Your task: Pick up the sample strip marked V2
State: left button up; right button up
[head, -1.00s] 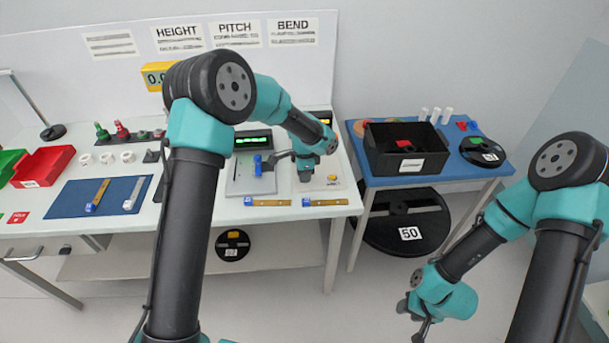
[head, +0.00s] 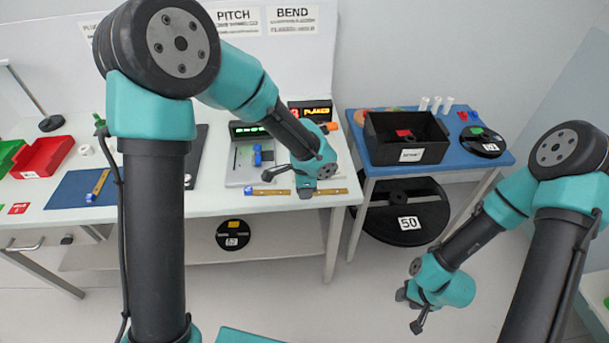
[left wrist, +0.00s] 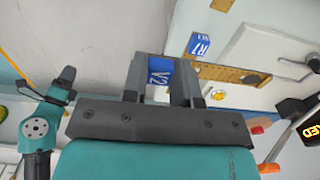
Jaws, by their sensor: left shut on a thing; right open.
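The sample strip marked V2 (left wrist: 160,77) shows its blue labelled end between the fingers of my left gripper (left wrist: 162,82) in the left wrist view. In the head view the left gripper (head: 305,191) is at the table's front edge, and the strip's yellow body (head: 331,191) sticks out to its right. The gripper hides the strip's blue end there. I cannot tell whether the strip is clear of the table. My right gripper (head: 418,322) is open and empty, low over the floor at the right.
Another strip, marked R1 (left wrist: 200,46), lies beside the held one; the head view shows it left of the gripper (head: 270,192). A grey measuring station (head: 245,168) stands behind. A blue table (head: 375,181) with a black bin (head: 410,155) is to the right.

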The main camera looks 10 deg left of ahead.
pick_arm(q)
jog(key=shift+s+d+r, duration=0.1)
jog(key=shift+s+d, duration=0.1)
jog(key=shift+s, duration=0.7)
